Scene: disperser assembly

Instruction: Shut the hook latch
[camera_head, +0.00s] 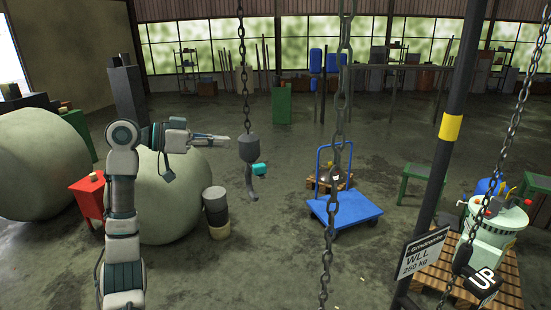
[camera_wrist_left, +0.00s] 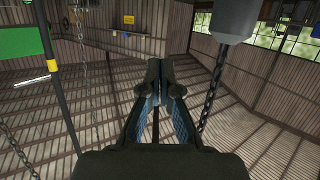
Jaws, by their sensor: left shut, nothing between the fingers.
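A dark grey hook (camera_head: 253,184) hangs below its block (camera_head: 248,148) on a chain, left of centre in the head view. Its latch is too small to make out. My left gripper (camera_head: 226,138) is shut and empty, pointing right, with its tips just left of the block and above the hook. In the left wrist view my left gripper (camera_wrist_left: 161,72) has its fingers together with nothing between them. The block shows there at the upper right (camera_wrist_left: 234,20), apart from the fingers; the hook is out of that view. My right gripper is not in view.
A second chain (camera_head: 340,90) hangs right of the hook. A dark post with a yellow band (camera_head: 451,127) and a WLL sign stand at right. A blue cart (camera_head: 344,208), large round tank (camera_head: 165,205) and drums (camera_head: 216,210) are on the floor.

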